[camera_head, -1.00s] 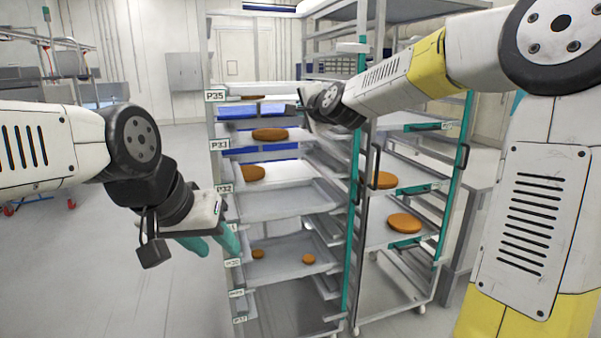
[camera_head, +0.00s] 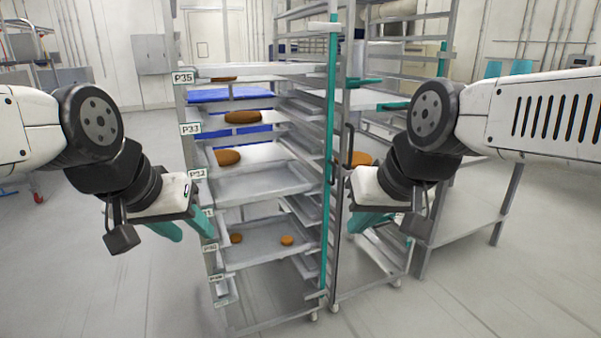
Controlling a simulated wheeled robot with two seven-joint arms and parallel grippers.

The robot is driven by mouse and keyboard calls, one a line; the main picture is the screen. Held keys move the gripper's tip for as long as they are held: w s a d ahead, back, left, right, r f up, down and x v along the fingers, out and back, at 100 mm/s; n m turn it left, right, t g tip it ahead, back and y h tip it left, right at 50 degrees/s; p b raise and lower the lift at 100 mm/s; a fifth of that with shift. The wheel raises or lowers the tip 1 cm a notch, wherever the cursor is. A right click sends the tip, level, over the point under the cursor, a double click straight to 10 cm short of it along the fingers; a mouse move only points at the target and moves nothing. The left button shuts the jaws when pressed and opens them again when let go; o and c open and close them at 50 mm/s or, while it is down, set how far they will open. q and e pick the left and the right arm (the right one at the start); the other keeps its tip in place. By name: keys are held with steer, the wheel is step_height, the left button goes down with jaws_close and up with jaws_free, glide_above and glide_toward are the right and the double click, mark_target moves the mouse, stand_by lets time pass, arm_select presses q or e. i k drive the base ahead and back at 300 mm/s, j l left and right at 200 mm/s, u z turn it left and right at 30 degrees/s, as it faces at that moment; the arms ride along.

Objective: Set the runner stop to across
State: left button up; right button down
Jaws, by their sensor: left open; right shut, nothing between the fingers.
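A tall metal rack has tray runners and a long teal upright bar (camera_head: 333,120) at its front right post. I cannot tell which part is the runner stop. Short teal pieces lie horizontally on the second rack behind, one (camera_head: 365,82) near its top and another (camera_head: 393,105) just below. My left gripper (camera_head: 185,230) is open and empty, in front of the rack's left post near the lower labels. My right gripper (camera_head: 364,222) is shut and empty, to the right of the teal bar, in front of the second rack. It hides part of that rack.
Labels P35 (camera_head: 183,77), P33 (camera_head: 190,129) and P32 (camera_head: 197,174) mark the left post. Trays hold orange-brown rounds, such as one on an upper tray (camera_head: 243,117). A grey table (camera_head: 465,215) stands at right. Floor is open at left.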

mark_target(329, 167)
steer(key=i+l, duration=0.1)
steer(key=i, duration=0.35)
steer(key=i+l, duration=0.15)
steer(key=i, duration=0.3)
steer(key=z, duration=0.05)
